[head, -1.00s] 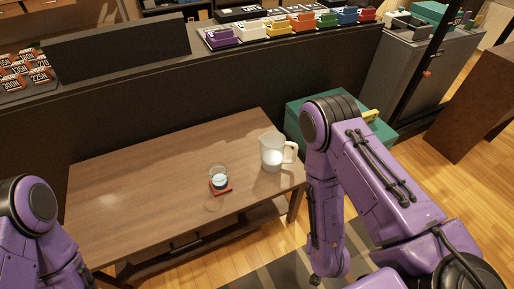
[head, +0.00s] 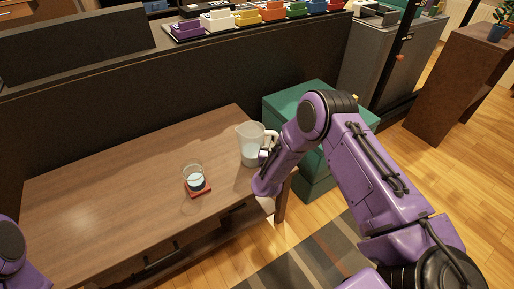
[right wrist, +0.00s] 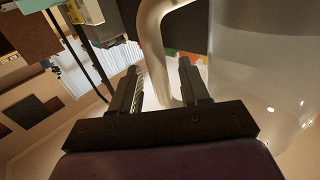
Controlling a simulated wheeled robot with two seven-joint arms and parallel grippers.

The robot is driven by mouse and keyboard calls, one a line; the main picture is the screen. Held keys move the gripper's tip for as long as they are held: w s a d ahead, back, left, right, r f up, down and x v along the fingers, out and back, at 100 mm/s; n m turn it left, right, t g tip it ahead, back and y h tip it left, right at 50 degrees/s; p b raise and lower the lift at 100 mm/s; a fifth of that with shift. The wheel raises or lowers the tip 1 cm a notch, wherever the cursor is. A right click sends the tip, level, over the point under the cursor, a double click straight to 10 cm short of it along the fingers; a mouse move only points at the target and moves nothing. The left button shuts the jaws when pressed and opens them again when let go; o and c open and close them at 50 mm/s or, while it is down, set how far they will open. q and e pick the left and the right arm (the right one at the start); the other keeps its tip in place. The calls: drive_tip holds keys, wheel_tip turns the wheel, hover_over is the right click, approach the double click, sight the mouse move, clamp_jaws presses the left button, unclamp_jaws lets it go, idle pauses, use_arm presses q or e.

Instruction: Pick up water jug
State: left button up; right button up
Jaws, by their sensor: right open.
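The clear water jug (head: 250,147) with a pale handle stands upright near the right end of the wooden table (head: 110,185). In the right wrist view, the jug's body (right wrist: 262,65) fills the right side. Its handle (right wrist: 153,45) runs down between the two fingers of my right gripper (right wrist: 159,82). The fingers are apart, one on each side of the handle, and not closed on it. In the head view, my right arm reaches down beside the jug's handle side. My left gripper is out of view; only a bit of my left arm shows.
A glass of water (head: 195,178) stands on a red coaster (head: 198,190), left of the jug. A teal box (head: 290,103) stands beyond the table's right end. A dark counter (head: 90,105) runs behind the table.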

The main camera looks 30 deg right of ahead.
clamp_jaws()
drive_tip(key=shift+w, duration=0.1)
drive_tip(key=shift+r, duration=0.25)
